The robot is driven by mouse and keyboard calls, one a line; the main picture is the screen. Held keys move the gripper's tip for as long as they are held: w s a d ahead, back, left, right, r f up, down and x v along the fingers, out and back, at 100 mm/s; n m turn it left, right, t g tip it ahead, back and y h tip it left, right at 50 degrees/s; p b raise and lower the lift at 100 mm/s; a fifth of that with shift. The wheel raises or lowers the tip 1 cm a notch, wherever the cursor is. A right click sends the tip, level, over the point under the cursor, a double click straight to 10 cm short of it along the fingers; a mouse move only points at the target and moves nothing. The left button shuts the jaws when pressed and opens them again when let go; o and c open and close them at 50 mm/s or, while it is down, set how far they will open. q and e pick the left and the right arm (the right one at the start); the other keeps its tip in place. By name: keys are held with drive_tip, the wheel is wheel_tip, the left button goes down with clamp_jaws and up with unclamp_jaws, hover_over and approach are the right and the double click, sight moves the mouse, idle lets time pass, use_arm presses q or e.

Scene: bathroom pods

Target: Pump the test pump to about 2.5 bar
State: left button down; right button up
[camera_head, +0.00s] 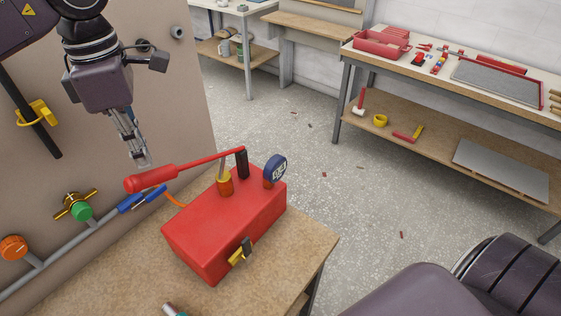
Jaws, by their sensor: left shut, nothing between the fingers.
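The test pump is a red box (220,222) on a brown bench top. Its red lever (195,167) runs left from a dark post (242,163) to a thick red grip (150,179). A round blue gauge (275,169) stands on the box's right end; its reading is too small to tell. My left gripper (142,160) points down just above the lever's grip, shut and empty. My right gripper is not in view.
A wall panel at left carries a grey pipe (62,252) with green (81,211) and orange (13,247) valve knobs. An orange hose and blue fitting (140,199) lie behind the pump. A tool bench (461,57) stands far right. The floor between is mostly clear.

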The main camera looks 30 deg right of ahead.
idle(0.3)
use_arm(q)
wheel_tip(320, 180, down, 2)
drive_tip(key=shift+f+b, duration=0.25)
drive_tip(key=shift+b, duration=0.75)
wheel_tip(320, 180, up, 2)
drive_tip(key=shift+r+p, duration=0.25)
drive_tip(key=shift+p, duration=0.75)
drive_tip(key=shift+f, duration=0.1)
